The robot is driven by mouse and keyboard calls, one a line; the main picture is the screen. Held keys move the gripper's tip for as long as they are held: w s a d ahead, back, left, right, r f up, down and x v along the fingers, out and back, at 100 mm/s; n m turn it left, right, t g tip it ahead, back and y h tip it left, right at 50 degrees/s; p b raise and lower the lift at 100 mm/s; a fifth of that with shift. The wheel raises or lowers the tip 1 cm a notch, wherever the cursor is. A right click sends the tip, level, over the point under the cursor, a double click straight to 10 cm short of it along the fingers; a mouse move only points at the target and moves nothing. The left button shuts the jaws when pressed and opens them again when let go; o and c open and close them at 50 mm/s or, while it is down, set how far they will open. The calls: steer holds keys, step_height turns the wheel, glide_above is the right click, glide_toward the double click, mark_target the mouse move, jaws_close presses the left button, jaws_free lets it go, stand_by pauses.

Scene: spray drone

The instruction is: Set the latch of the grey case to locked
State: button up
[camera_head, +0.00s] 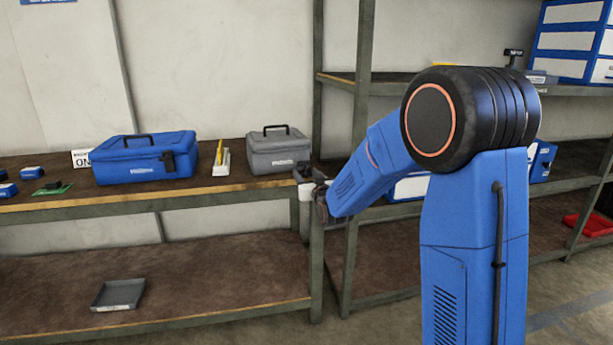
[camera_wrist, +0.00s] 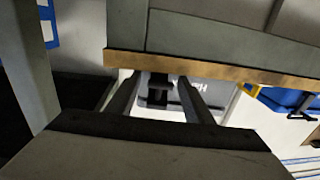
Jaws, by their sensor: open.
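The grey case (camera_head: 272,158) stands closed on the upper shelf, its black handle up. In the wrist view the picture is turned over, and part of the case's front with pale lettering shows below the shelf edge. Its dark latch (camera_wrist: 158,96) appears between my two fingers there. My gripper (camera_wrist: 160,80) is open, with one finger on each side of the latch in the picture. I cannot tell whether the fingers touch it or which position it is set to. In the head view my gripper (camera_head: 303,175) is at the case's right front corner, and the latch is not clear.
A blue case (camera_head: 135,172) with a similar dark latch stands to the left. A white holder with a yellow item (camera_head: 221,160) sits between the cases. The shelf's front edge (camera_head: 90,204) runs close below my gripper. A shelf post (camera_head: 357,130) stands just right of it.

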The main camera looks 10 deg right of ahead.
jaws_close()
